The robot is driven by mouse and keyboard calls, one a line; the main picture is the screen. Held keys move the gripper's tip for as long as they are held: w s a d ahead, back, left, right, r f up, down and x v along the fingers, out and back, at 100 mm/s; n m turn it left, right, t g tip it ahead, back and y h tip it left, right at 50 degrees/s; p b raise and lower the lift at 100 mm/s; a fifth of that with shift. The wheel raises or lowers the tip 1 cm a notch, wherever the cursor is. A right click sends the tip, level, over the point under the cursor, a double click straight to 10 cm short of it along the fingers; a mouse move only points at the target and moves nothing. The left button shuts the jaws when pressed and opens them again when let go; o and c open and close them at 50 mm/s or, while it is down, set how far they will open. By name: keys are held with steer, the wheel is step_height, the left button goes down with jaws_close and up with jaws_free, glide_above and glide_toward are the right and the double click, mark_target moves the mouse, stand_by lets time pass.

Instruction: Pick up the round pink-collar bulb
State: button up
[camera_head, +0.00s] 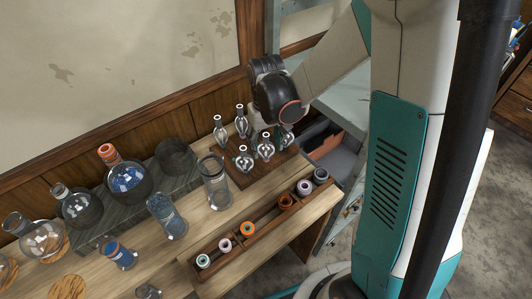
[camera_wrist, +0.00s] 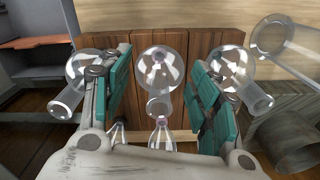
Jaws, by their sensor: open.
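Several small clear glass bulbs stand on a dark wooden board (camera_head: 234,178) at the bench's right end, including a front bulb (camera_head: 243,161) and a bulb (camera_head: 266,149) beside it. Their collars look pale; I cannot tell which is pink. My gripper (camera_head: 277,132) is low over the board's right side, partly hidden behind my wrist. In the wrist view my gripper (camera_wrist: 161,62) is open, with teal pads apart. A round bulb (camera_wrist: 158,68) shows between the fingers, with a narrower one (camera_wrist: 161,135) nearer. Other round bulbs show outside the left finger (camera_wrist: 88,72) and right finger (camera_wrist: 232,66).
A clear beaker (camera_head: 215,185) stands left of the board. A wooden rack (camera_head: 268,221) with coloured rings lies along the front edge. Large flasks, one with an orange collar (camera_head: 108,153), stand farther left. The wall (camera_head: 150,110) closes the back.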

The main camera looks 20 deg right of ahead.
steer(key=shift+f, duration=0.95)
steer(key=shift+r, duration=0.1)
steer(key=c, duration=0.7)
steer(key=shift+r, duration=0.15)
step_height(320, 180, up, 20)
steer(key=p, duration=0.6)
steer(key=shift+p, duration=0.3)
steer(key=shift+d, duration=0.1)
